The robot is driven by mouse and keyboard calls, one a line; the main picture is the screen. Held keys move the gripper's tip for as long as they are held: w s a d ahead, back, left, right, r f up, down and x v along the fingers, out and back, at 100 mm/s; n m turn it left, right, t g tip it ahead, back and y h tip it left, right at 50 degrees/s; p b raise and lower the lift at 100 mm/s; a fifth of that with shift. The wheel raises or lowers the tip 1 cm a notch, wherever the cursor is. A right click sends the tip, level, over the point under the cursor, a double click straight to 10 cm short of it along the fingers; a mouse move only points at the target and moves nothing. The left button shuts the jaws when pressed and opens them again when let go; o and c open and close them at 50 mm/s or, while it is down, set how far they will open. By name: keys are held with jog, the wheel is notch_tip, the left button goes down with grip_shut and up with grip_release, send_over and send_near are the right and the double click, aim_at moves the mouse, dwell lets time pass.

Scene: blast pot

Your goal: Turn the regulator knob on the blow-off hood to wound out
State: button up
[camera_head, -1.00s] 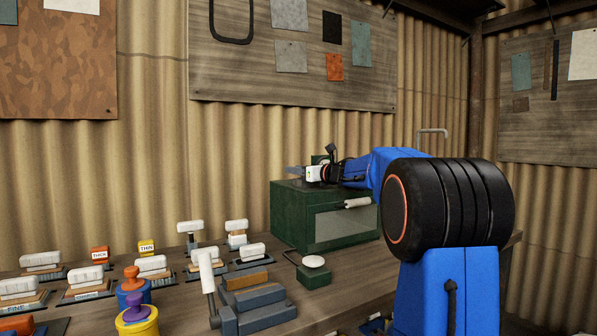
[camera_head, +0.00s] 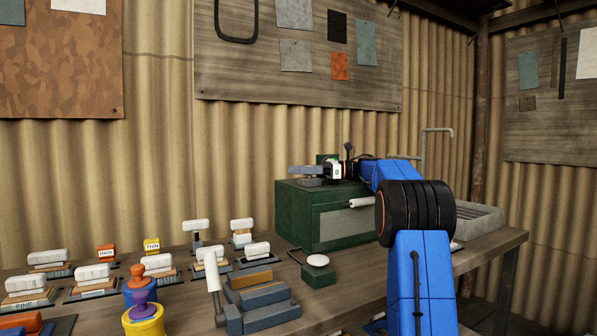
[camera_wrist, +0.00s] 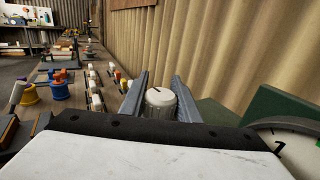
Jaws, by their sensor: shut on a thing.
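The blow-off hood is a dark green box with a window (camera_head: 296,215) on the bench in the head view. The regulator knob is a pale round knob with a dark pointer line on top (camera_wrist: 160,100). In the wrist view it sits between my gripper's two grey fingers (camera_wrist: 160,94), which are closed on its sides. The pointer line leans slightly left of straight away from the camera. In the head view my gripper (camera_head: 306,175) lies level just above the hood's top, and the knob is mostly hidden there. A white-faced gauge (camera_wrist: 288,145) shows beside the knob, partly cut off.
A white handle (camera_head: 362,203) sticks out from the hood's front. A small green pedestal with a white button (camera_head: 318,261) stands before it. Several white-handled tools (camera_head: 158,262) and colourful pots (camera_head: 143,318) fill the left bench. A grey tray (camera_head: 480,218) is at right.

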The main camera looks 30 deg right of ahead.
jog(key=shift+s+n+g+y, duration=0.15)
jog(key=shift+n+g+y, duration=0.2)
jog(key=shift+g, duration=0.25)
jog(key=o, duration=1)
jog(key=shift+a, duration=0.1)
jog(key=shift+o, duration=0.2)
jog(key=v, duration=1.7)
jog(key=shift+d+r, duration=0.15)
jog(key=shift+d, duration=0.1)
